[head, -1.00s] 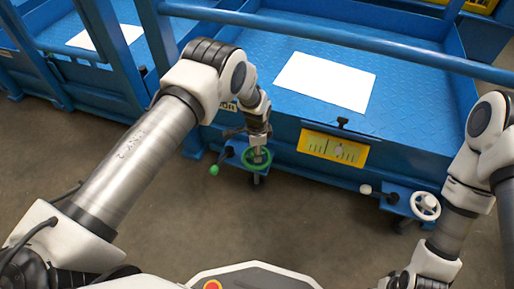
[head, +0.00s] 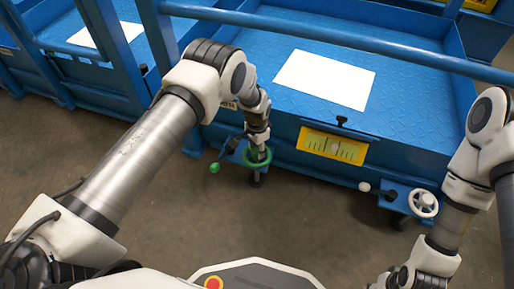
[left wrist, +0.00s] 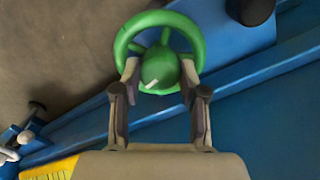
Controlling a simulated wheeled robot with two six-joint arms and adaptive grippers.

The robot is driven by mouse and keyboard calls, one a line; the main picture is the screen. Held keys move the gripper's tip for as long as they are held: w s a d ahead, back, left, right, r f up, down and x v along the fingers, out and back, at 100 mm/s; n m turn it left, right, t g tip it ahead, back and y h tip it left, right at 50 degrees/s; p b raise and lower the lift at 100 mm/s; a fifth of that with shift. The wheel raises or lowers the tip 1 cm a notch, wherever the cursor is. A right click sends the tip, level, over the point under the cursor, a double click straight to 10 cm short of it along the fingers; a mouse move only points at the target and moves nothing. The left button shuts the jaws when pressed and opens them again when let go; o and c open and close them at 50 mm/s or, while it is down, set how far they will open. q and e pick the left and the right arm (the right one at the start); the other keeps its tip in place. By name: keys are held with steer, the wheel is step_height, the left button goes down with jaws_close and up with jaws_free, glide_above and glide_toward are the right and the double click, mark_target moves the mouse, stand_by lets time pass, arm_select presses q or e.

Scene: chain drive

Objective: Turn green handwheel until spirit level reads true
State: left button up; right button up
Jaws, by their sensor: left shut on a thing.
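The green handwheel (head: 258,160) sits at the near left corner of the blue cart, with its rim and green hub (left wrist: 160,68) clear in the left wrist view. My left gripper (head: 258,150) points down into the wheel. In the left wrist view its two fingers (left wrist: 160,84) reach inside the rim and are shut on the hub, one on each side. The hub carries a short white mark. The spirit level (head: 333,146) is on a yellow plate on the cart's front; its bubble is too small to read surely. My right gripper is out of view.
A green ball knob (head: 214,168) sticks out left of the handwheel. A white handwheel (head: 424,204) and a white knob (head: 364,187) are at the cart's right corner. A blue rail (head: 340,42) crosses above the deck with its white sheet (head: 325,79). The floor in front is clear.

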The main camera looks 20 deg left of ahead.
mark_target(257, 149)
arm_select(q)
steer(key=o, duration=1.1)
steer(key=shift+o, duration=0.2)
steer(key=shift+r, duration=0.1)
step_height(257, 149, up, 12)
